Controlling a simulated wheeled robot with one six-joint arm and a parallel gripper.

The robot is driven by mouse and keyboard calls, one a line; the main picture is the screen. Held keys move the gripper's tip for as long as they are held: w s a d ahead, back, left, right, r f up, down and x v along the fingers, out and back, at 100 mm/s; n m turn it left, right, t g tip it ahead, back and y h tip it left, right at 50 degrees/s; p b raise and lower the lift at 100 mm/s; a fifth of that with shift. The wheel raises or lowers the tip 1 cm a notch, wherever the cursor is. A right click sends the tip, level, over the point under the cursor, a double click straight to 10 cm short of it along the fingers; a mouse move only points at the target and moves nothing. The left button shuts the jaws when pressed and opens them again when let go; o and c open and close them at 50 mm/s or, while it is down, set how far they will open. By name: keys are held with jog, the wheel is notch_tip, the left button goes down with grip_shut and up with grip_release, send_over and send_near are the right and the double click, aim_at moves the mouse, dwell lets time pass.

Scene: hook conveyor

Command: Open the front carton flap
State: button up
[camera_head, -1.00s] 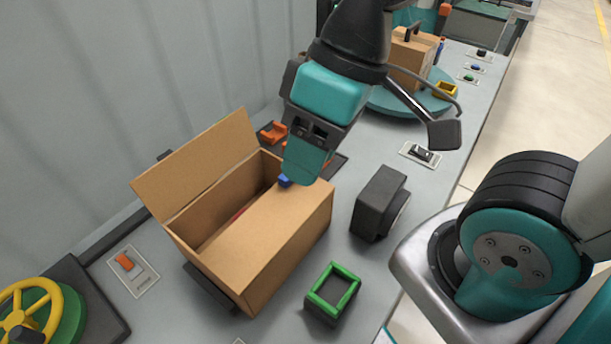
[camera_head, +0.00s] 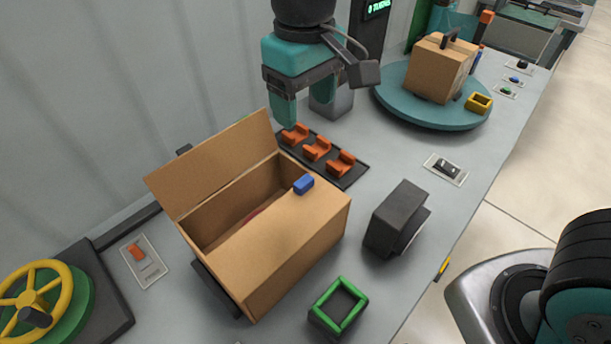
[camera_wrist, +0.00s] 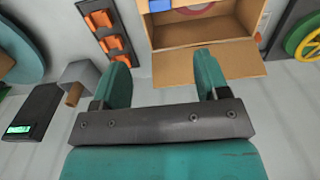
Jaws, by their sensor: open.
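The cardboard carton (camera_head: 300,262) stands open at its back half. Its back flap (camera_head: 212,163) is raised and leans toward the wall. The front flap (camera_head: 282,228) lies flat over the front half, with a blue tab (camera_head: 303,184) at its inner edge near the right end. The blue tab also shows at the top of the wrist view (camera_wrist: 160,5). My gripper (camera_head: 284,110) is open and empty, behind the carton's back right corner and apart from the tab. In the wrist view both fingers (camera_wrist: 163,64) are spread, with the back flap (camera_wrist: 225,58) beyond the right one. A reddish item inside is mostly hidden.
A black rack with orange clips (camera_head: 317,149) lies right of the carton. A dark block (camera_head: 396,217) and a green-rimmed holder (camera_head: 338,306) stand at the front right. A teal turntable (camera_head: 395,100) bears another carton (camera_head: 440,70). A yellow handwheel (camera_head: 32,300) is at the left.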

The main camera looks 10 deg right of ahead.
aim_at(303, 180)
notch_tip(303, 180, down, 17)
jog(key=shift+w+f+p, duration=0.1)
jog(key=shift+f+p, duration=0.05)
jog(key=shift+p, duration=1.1)
jog(key=shift+c, duration=0.5)
grip_shut()
jog(key=shift+a, duration=0.1)
